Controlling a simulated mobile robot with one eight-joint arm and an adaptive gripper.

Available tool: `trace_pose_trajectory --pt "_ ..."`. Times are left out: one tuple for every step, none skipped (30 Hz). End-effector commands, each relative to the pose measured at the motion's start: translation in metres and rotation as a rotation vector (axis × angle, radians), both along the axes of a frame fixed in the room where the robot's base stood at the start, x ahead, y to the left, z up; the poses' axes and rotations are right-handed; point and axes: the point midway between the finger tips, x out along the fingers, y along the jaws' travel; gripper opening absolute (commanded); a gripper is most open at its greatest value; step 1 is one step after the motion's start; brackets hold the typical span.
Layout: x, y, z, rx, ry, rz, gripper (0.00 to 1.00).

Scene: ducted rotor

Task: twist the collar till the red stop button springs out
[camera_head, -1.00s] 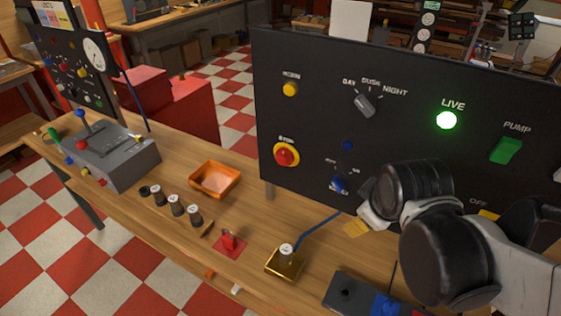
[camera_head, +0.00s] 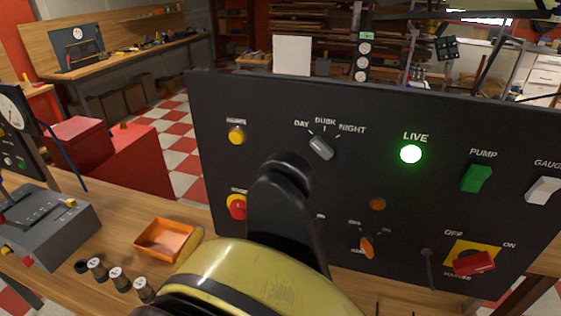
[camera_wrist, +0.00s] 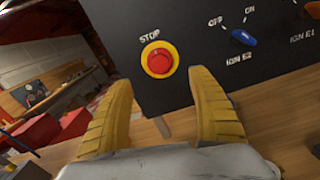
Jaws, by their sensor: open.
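The red stop button (camera_head: 237,207) sits on the black panel, partly hidden by my arm in the head view. In the wrist view the red stop button (camera_wrist: 159,61) shows whole, inside a yellow ring (camera_wrist: 174,49) under the word STOP. I cannot tell the collar apart from this ring. My gripper (camera_wrist: 163,88) is open, its two yellow fingers spread below and to either side of the button. Nothing is between them, and they appear apart from the button. In the head view my arm hides most of the gripper.
The black panel (camera_head: 400,110) also carries a lit green LIVE lamp (camera_head: 411,154), a DAY/DUSK/NIGHT selector (camera_head: 321,147), a green PUMP switch (camera_head: 476,178) and a red lever (camera_head: 474,262). A blue switch (camera_wrist: 243,37) is right of the button. An orange tray (camera_head: 165,239) stands on the bench.

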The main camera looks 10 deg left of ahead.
Motion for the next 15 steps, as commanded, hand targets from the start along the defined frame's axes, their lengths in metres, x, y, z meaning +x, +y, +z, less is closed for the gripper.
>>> trace_pose_trajectory --pt "0.010 -0.003 -0.002 0.000 0.001 -0.006 0.69" --pt "0.016 -0.003 -0.002 0.001 0.001 -0.005 0.69" --pt "0.025 -0.004 -0.002 0.001 0.001 -0.006 0.69" --pt "0.031 -0.004 -0.002 0.001 0.001 -0.006 0.69" --pt "0.038 -0.005 -0.002 0.001 0.002 -0.006 0.69" --pt "0.045 -0.006 -0.002 0.001 0.002 -0.006 0.69" --pt "0.051 -0.006 -0.002 0.001 0.002 -0.006 0.69" --pt "0.057 -0.006 -0.002 0.001 0.002 -0.006 0.69" --pt "0.064 -0.007 -0.002 0.001 0.002 -0.005 0.69" --pt "0.069 -0.008 -0.002 0.002 0.002 -0.005 0.69" --pt "0.073 -0.008 -0.002 0.002 0.003 -0.005 0.69" --pt "0.078 -0.008 -0.002 0.002 0.003 -0.004 0.69" --pt "0.081 -0.008 -0.002 0.002 0.003 -0.004 0.69" --pt "0.084 -0.008 -0.001 0.002 0.003 -0.004 0.69" --pt "0.087 -0.008 -0.001 0.002 0.002 -0.003 0.69"
